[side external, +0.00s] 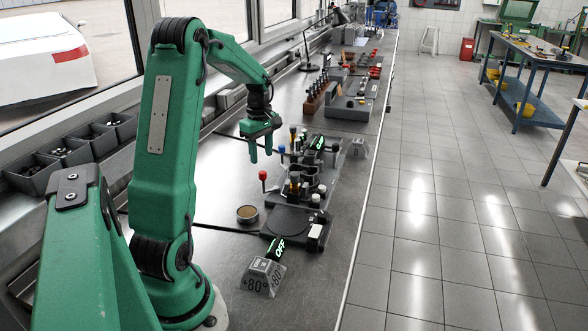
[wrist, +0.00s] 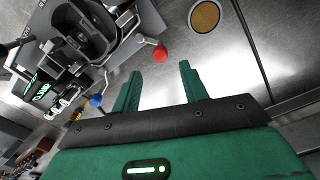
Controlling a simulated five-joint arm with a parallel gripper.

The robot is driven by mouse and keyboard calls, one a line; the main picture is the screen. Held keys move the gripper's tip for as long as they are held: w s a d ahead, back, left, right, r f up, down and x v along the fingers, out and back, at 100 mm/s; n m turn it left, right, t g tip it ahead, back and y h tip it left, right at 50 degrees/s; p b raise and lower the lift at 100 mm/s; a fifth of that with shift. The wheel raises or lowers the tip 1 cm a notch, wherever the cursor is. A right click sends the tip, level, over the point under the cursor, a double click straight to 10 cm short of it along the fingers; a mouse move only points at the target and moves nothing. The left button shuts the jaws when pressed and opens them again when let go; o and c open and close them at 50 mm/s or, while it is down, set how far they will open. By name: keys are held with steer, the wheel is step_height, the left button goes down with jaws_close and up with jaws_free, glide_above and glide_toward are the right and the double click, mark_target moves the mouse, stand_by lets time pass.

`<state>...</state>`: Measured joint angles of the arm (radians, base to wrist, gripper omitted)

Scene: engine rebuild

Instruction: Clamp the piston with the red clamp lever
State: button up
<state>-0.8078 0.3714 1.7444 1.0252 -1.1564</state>
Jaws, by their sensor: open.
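The red clamp lever (side external: 263,175) stands at the left side of a dark fixture (side external: 322,190) on the bench. In the wrist view its red ball knob (wrist: 160,54) shows just beyond and between my fingertips. My gripper (side external: 261,156) is open and empty, pointing down, above and near the red knob; both fingers also show in the wrist view (wrist: 157,72). I see no contact with the lever. A grey, cup-like part (wrist: 92,30) sits in the fixture in the wrist view; I cannot tell for sure whether it is the piston.
A blue-knobbed lever (side external: 282,149) stands farther back on the fixture, close to my gripper. A round tin (side external: 247,213) lies on the bench nearer the camera. Bare bench lies left of the fixture.

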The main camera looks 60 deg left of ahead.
mark_target(262, 172)
steer(key=shift+f, duration=3)
jaws_close()
steer(key=shift+a+m, duration=0.15)
steer(key=shift+m, duration=0.25)
steer(key=shift+w+a+m, duration=0.6)
steer(key=shift+w+m, duration=0.05)
steer(key=shift+m, duration=1.9)
steer(key=shift+w+a+m, duration=0.6)
steer(key=shift+w+m, duration=0.05)
steer(key=shift+m, duration=1.95)
steer(key=shift+w+a+m, duration=0.6)
steer(key=shift+w+m, duration=0.05)
steer(key=shift+m, duration=1.9)
